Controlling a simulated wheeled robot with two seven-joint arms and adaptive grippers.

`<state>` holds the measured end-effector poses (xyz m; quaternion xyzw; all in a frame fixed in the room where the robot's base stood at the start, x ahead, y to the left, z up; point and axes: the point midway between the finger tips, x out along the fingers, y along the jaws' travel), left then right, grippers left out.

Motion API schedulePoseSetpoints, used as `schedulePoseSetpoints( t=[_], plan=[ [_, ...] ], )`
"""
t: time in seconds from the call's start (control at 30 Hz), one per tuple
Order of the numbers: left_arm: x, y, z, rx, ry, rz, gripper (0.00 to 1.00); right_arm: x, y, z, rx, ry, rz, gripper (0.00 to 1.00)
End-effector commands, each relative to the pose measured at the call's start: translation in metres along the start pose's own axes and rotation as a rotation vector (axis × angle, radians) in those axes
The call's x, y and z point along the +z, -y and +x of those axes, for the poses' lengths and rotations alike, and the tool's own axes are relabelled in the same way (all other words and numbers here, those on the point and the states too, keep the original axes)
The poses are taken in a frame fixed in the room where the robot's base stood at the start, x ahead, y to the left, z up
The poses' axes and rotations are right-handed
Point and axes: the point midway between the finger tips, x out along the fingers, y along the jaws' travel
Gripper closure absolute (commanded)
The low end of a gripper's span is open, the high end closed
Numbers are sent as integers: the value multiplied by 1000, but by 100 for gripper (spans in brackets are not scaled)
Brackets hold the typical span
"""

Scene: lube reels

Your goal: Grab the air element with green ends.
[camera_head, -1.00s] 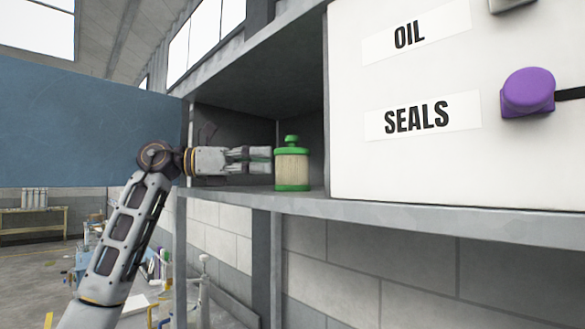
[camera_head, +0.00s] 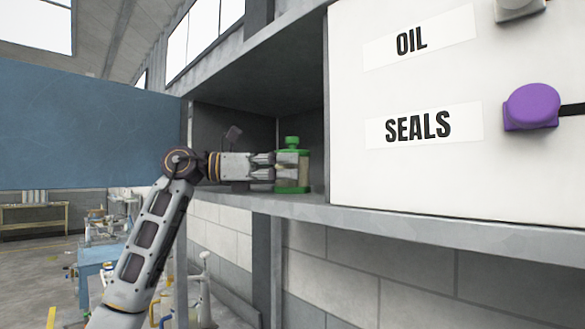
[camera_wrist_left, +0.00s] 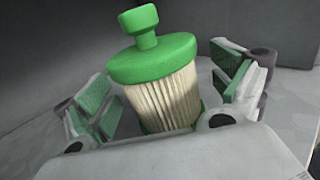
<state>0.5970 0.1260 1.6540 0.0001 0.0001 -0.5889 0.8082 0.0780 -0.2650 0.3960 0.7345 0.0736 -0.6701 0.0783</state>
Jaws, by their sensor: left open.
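The air element (camera_head: 304,167) is a pale pleated cylinder with green ends and a green knob on top. It stands upright on the grey shelf (camera_head: 400,222), left of the white panel. My left gripper (camera_head: 285,168) is level with it, and its fingers cover part of the element's left side in the head view. In the left wrist view the element (camera_wrist_left: 165,95) stands between the two green-padded fingers of the open gripper (camera_wrist_left: 165,100), with a gap to each finger. The element's lower part is partly hidden by the gripper body. My right gripper is not seen.
A white panel (camera_head: 430,80) labelled OIL and SEALS, with a purple knob (camera_head: 532,107), stands right of the element. A blue panel (camera_head: 85,140) is at the left. Shelf walls close in behind and above the element.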

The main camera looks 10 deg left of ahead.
Motion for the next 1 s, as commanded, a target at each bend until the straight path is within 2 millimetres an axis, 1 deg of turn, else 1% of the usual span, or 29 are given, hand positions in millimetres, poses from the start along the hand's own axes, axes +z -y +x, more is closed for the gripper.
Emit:
schedulePoseSetpoints(
  t=[0.5, 0.9, 0.93, 1.0],
  plan=[
    [-1, 0, 2, 0, 0, 0, 5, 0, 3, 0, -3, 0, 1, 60],
    [-1, 0, 2, 1, 0, 0, 57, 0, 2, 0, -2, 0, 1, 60],
    [0, 0, 2, 1, 1, 0, 59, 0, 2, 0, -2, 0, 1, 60],
    [0, 0, 2, 1, 1, 0, 59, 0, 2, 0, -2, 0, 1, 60]
  ],
)
